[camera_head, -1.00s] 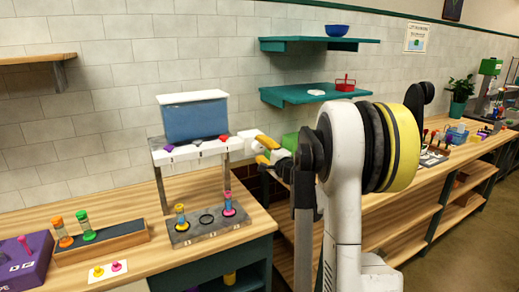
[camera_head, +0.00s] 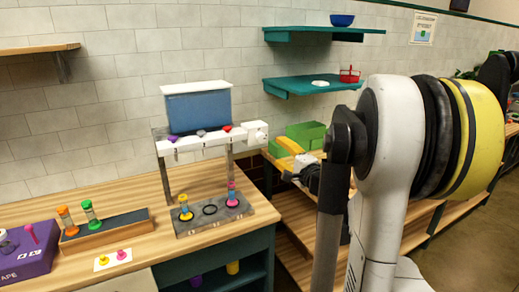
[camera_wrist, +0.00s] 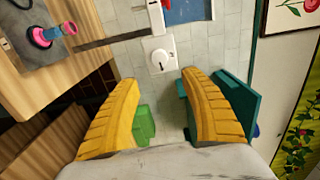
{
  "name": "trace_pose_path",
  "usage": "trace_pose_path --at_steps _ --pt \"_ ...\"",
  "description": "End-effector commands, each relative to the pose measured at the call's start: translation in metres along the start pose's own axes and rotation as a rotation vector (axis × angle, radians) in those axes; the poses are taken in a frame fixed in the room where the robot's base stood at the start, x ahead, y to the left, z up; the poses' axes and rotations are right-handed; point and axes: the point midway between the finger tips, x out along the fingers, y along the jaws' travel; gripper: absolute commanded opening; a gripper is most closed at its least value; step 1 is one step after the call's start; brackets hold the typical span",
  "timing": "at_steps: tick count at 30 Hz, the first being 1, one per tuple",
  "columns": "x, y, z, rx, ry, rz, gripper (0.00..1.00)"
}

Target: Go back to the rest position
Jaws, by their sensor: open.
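My gripper (camera_head: 296,158) has yellow fingers and shows just right of the dispenser's white end knob (camera_head: 255,132) in the head view, partly behind my arm. In the wrist view my gripper (camera_wrist: 158,77) has its two fingers spread wide, with nothing between them. The white knob (camera_wrist: 160,54) shows beyond the fingertips, with a visible gap. The dispenser has a blue tank (camera_head: 197,108) over a white bar with purple, grey and red levers.
A stand (camera_head: 212,222) below the dispenser holds a yellow and a pink tube around an empty ring. A wooden rack (camera_head: 105,238) with orange and green tubes stands left. Teal shelves (camera_head: 318,82) hang behind. A green box (camera_head: 308,133) is behind my gripper.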

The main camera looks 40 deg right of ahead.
Motion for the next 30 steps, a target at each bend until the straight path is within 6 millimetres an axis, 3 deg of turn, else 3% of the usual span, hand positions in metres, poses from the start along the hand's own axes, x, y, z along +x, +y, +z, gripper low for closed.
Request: trace_pose_path --at_steps 7,10,11,14,16,18,21,24,27,30 --pt "0.0 0.0 0.001 -0.002 -0.002 0.001 0.54" --pt "0.001 0.0 0.02 -0.032 -0.032 0.023 0.54" --pt "0.002 0.0 0.031 -0.051 -0.051 0.037 0.54" --pt "-0.001 0.003 0.091 -0.16 -0.152 0.11 0.54" --pt "-0.012 0.01 0.146 -0.276 -0.251 0.179 0.54" --pt "-0.034 0.02 0.202 -0.413 -0.362 0.252 0.54" --pt "-0.078 0.04 0.269 -0.629 -0.519 0.35 0.54" --pt "-0.131 0.063 0.314 -0.855 -0.66 0.431 0.54" --pt "-0.184 0.086 0.336 -1.083 -0.775 0.496 0.54" --pt "-0.226 0.103 0.341 -1.283 -0.854 0.538 0.54"
